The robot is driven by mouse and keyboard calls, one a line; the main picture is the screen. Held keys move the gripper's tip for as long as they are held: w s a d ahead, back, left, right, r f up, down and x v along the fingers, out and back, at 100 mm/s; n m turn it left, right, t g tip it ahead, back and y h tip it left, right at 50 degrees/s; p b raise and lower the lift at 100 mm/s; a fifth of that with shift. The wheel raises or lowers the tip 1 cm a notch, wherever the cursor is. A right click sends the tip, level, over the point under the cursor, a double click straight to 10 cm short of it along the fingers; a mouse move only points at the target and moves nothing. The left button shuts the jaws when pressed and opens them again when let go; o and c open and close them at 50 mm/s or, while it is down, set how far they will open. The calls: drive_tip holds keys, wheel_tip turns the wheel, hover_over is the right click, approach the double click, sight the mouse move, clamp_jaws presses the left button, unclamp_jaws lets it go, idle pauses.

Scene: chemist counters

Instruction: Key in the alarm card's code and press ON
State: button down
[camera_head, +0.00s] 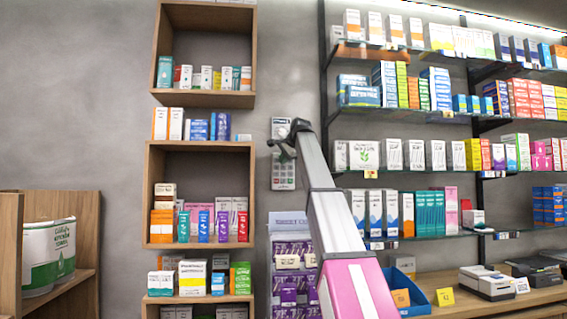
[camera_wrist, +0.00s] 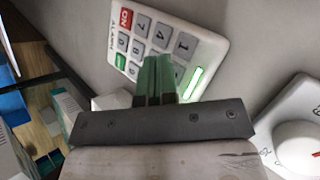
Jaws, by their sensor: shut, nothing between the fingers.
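The white alarm keypad (camera_wrist: 205,50) is on the grey wall, tilted in the wrist view, with grey number keys, a red ON key (camera_wrist: 125,19), green keys and a lit green display (camera_wrist: 194,84). In the head view the keypad (camera_head: 283,176) shows below my gripper (camera_head: 284,154). In the wrist view my gripper (camera_wrist: 155,75) is shut and empty, its greenish fingertips over the keypad's lower keys, hiding some. I cannot tell whether they touch. A yellow card (camera_head: 445,297) with dark marks stands on the counter; I cannot tell whether it is the alarm card.
A white device with a round dial (camera_wrist: 300,148) is on the wall beside the keypad. Wooden box shelves (camera_head: 148,195) with medicine boxes hang to the left, and glass shelves (camera_head: 440,116) to the right. A purple display (camera_head: 290,222) stands below the keypad.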

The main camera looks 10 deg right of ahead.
drive_tip(key=shift+w, duration=0.25)
drive_tip(key=shift+s, duration=0.1)
idle(0.5)
drive_tip(key=shift+s, duration=0.65)
drive_tip(key=s, duration=0.5)
idle(0.3)
drive_tip(key=shift+f, duration=0.1)
idle(2.3)
